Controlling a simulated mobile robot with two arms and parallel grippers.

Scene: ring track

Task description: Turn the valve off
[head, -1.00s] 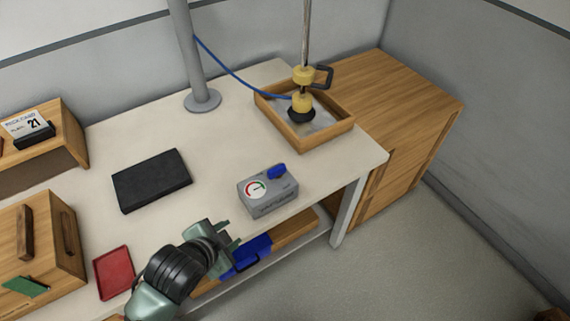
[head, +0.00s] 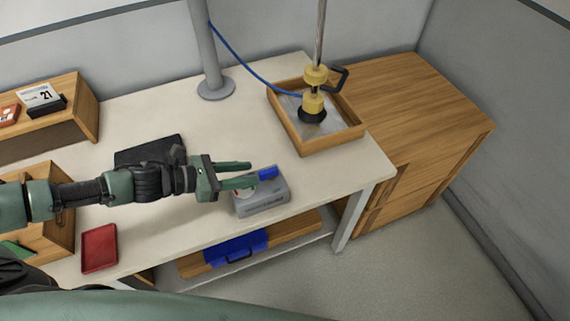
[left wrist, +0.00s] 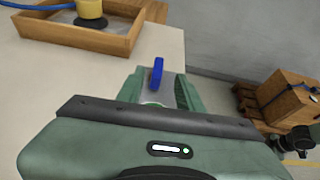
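The valve is a blue handle (head: 268,173) on top of a small grey box (head: 262,200) with a round gauge, near the front right of the table. My left gripper (head: 251,174) is open, and its two fingers reach over the box toward the blue handle. They partly hide the gauge. In the left wrist view the blue handle (left wrist: 157,74) stands between the two green fingers (left wrist: 160,90), apart from both as far as I can see.
A wooden tray (head: 294,143) with a yellow fixture (head: 313,103) stands at the back right of the white table (head: 150,225). A dark flat pad (head: 150,148) lies behind my arm. A red tray (head: 99,248) lies at the left front.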

